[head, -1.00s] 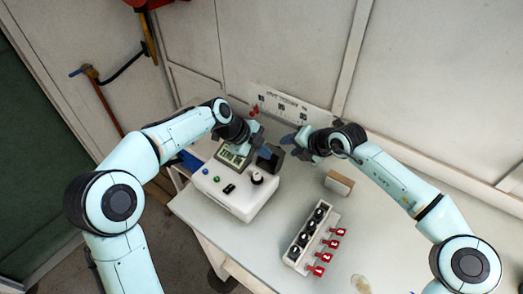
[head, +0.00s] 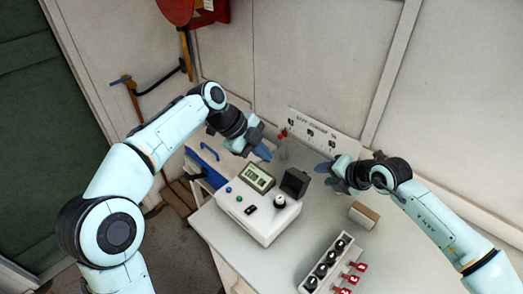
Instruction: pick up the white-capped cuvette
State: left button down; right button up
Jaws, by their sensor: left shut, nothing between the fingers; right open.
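I cannot make out a white-capped cuvette; it is hidden or too small to tell. A white reactor box (head: 258,217) with a display (head: 258,178), small buttons and a knob stands on the bench. A black block (head: 295,183) rises at its back right corner. My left gripper (head: 262,152) is shut and empty, above and behind the display, left of the black block. My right gripper (head: 325,173) is open, to the right of the black block and apart from it, with its fingers pointing left.
A white rack (head: 327,263) with black round tops and red tags stands at the front right. A small cardboard-coloured box (head: 363,215) lies below my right wrist. A printed sign (head: 323,132) stands at the back wall. Bench between reactor and rack is clear.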

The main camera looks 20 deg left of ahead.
aim_at(279, 198)
jog(key=k, duration=1.5)
